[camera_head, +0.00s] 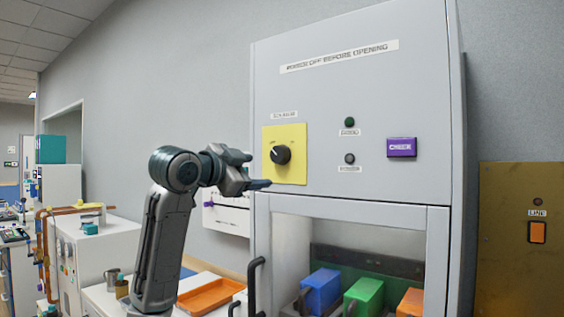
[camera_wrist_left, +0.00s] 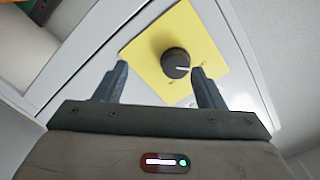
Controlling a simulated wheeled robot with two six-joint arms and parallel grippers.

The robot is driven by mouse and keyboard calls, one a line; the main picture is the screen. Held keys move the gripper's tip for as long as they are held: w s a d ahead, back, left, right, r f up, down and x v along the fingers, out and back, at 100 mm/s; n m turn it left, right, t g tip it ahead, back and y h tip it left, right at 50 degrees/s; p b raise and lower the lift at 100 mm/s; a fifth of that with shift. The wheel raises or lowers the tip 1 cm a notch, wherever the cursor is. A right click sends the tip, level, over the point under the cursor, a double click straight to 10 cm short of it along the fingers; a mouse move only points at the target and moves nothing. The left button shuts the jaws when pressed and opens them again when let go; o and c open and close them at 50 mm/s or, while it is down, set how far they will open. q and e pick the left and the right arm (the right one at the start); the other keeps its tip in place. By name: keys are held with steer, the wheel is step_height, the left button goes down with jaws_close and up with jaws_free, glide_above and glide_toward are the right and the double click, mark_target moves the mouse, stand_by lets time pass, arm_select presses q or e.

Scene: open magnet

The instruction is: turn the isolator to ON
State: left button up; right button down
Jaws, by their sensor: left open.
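The isolator is a black round knob (camera_head: 281,154) with a white pointer line, on a yellow square plate (camera_head: 298,175) on the grey cabinet front. In the left wrist view the knob (camera_wrist_left: 176,62) shows just beyond the fingertips, nearer the right finger, with its white line pointing toward that finger. The small marks on the plate are too blurred to read. My left gripper (camera_head: 259,170) is open and empty, in front of the plate's left edge. In the left wrist view its fingers (camera_wrist_left: 158,70) are spread wide. I cannot tell whether a finger touches the knob. My right gripper is not in view.
The cabinet (camera_head: 350,100) carries two small round lamps, a purple button (camera_head: 401,147) and a warning label. Below is a glazed door with a black handle (camera_head: 256,285); blue, green and orange blocks stand behind it. An orange tray (camera_head: 210,296) lies on the left bench.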

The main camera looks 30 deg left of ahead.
mark_target(276, 155)
arm_select(q)
steer(key=shift+t, duration=0.3)
steer(key=w+r+p, duration=0.2)
steer(key=w+r, duration=0.1)
steer(key=shift+w+r, duration=0.25)
steer(key=shift+r, duration=0.1)
steer(key=w, duration=0.2)
steer(key=w+p, duration=0.1)
steer(key=w, duration=0.1)
steer(key=shift+d, duration=0.2)
steer(key=shift+w+f, duration=0.15)
steer(key=shift+w, duration=0.45)
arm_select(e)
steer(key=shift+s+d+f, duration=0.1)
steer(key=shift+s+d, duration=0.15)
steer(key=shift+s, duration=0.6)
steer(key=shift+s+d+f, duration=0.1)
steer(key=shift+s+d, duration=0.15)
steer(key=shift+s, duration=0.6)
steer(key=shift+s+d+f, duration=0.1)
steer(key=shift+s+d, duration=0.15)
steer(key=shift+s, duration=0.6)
arm_select(q)
steer(key=c, duration=1)
steer(key=shift+o, duration=0.2)
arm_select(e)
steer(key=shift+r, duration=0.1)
